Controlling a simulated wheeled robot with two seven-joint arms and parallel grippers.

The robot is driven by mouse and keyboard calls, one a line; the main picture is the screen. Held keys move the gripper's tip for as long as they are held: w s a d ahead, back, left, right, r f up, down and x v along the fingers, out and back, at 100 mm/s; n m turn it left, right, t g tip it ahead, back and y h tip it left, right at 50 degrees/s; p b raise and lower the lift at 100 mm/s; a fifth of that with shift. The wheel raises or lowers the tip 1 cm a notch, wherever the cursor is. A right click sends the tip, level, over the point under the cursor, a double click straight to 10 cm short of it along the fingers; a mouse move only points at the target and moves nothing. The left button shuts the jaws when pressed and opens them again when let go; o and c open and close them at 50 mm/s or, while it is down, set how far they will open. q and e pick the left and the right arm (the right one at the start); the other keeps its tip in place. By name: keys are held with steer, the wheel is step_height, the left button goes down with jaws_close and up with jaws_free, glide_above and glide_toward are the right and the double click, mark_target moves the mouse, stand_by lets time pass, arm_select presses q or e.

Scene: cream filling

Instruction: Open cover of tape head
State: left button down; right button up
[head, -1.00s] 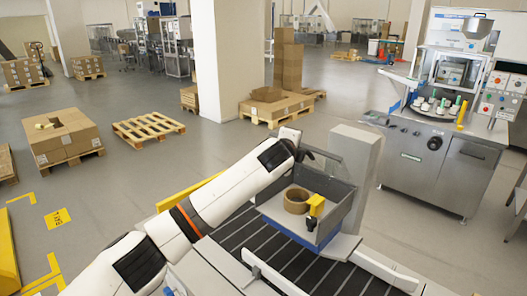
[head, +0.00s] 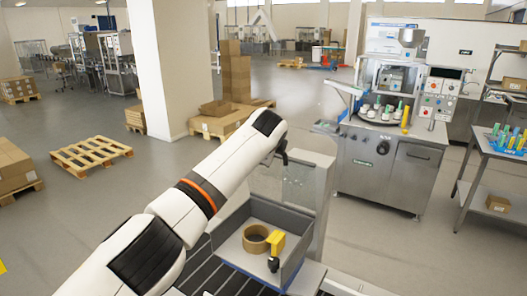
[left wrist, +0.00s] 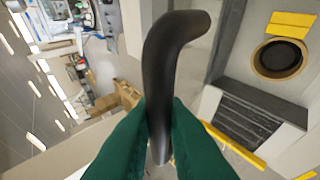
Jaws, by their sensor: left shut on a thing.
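The tape head is a grey open-topped box (head: 231,228) with a blue lower edge in the head view. A brown tape roll (head: 256,239) and a yellow-and-black part (head: 277,242) sit in it. A clear panel (head: 300,188) stands upright at its far side. My left arm reaches over the box, and its end is beside a small black curved part (head: 284,152) above it. In the left wrist view my left gripper (left wrist: 163,108) has green fingers shut on a black curved bar (left wrist: 175,45). How the bar joins the panel is hidden. My right gripper is out of view.
A grey post (head: 322,205) stands right of the box. Dark rollers (head: 222,277) lie below it. A steel filling machine (head: 390,165) and a table (head: 480,150) with coloured items stand farther right. Open floor (head: 385,245) lies between.

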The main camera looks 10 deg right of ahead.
arm_select(q)
steer(key=shift+w+d+r, duration=0.1)
steer(key=shift+w+d, duration=0.1)
steer(key=shift+w, duration=0.1)
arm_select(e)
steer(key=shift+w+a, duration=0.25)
arm_select(q)
steer(key=shift+d, duration=0.1)
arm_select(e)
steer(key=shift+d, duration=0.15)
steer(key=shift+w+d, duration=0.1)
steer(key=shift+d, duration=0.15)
arm_select(q)
steer(key=c, duration=1.7)
jaws_free()
steer(key=shift+w, duration=0.1)
